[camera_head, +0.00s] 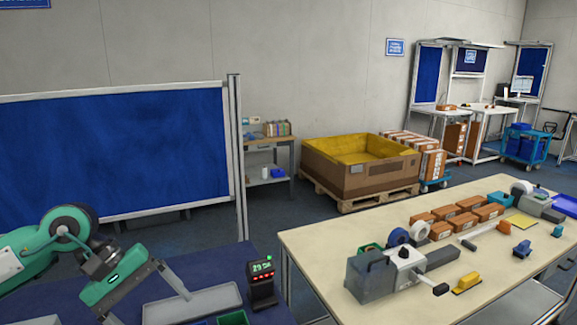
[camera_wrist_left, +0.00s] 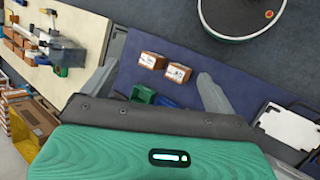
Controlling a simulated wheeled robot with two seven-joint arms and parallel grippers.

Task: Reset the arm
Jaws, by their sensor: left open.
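My left arm is green and grey and comes in from the left in the head view. Its left gripper (camera_head: 150,303) hangs over the blue-topped table (camera_head: 222,262), with its grey fingers spread apart. The left gripper also shows in the left wrist view (camera_wrist_left: 160,85), where the fingers stand wide on either side with nothing held between them. Two brown boxes with white labels, one on the left (camera_wrist_left: 151,60) and one on the right (camera_wrist_left: 177,72), lie on the blue tabletop beyond the fingers. My right gripper is not in view.
A small device with a lit display (camera_head: 262,268) stands at the blue table's right edge, beside a grey tray (camera_head: 192,306) and a green bin (camera_head: 233,318). A light-topped table (camera_head: 330,238) to the right carries tape dispensers and several brown boxes.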

